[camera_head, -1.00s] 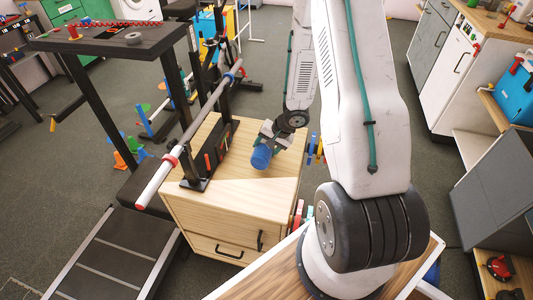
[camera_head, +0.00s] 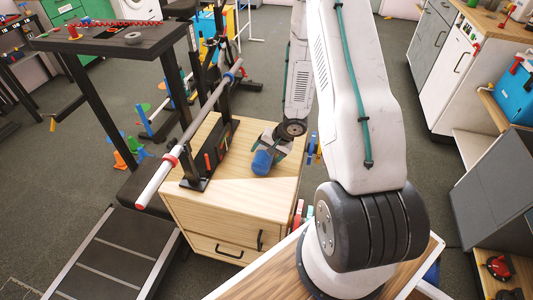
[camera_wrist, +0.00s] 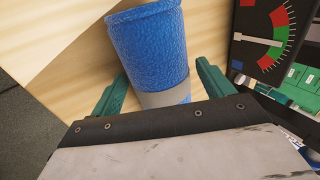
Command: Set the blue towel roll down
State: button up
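The blue towel roll (camera_head: 262,162) is at the wooden cabinet top (camera_head: 231,184), directly below my gripper (camera_head: 271,143). In the wrist view the roll (camera_wrist: 150,50) lies between the two green fingers of my gripper (camera_wrist: 161,78), with a pale grey band at its near end. The fingers are spread, with a narrow gap beside the roll, clearest on the right. The roll looks tilted in the head view. Its underside is hidden, so its exact contact with the wood is hard to see.
A black rack (camera_head: 194,184) with a long pale bar (camera_head: 191,129) stands on the cabinet's left part. The cabinet top's front is clear. A black-and-red-green dial panel (camera_wrist: 262,35) is at right in the wrist view. A dark table (camera_head: 108,40) stands at left.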

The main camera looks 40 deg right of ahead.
jog(key=s+d+r+n+h, duration=0.1)
jog(key=d+r+h, duration=0.15)
jog(key=r, duration=0.85)
jog(key=s+d+r+n+t+h, duration=0.1)
jog(key=r+h, duration=0.2)
jog(key=r, duration=0.7)
jog(key=s+d+r+n+h, duration=0.1)
jog(key=d+r+h, duration=0.15)
jog(key=r, duration=0.85)
jog(key=s+a+r+n+g+y, duration=0.2)
jog(key=s+a+r, duration=0.3)
jog(key=s+a, duration=0.5)
jog(key=s+a+r+n+g+y, duration=0.2)
jog(key=s+a+r+n, duration=0.3)
jog(key=s+a, duration=0.6)
jog(key=s, duration=0.2)
jog(key=shift+s+a+r+y, duration=0.3)
jog(key=shift+y, duration=0.1)
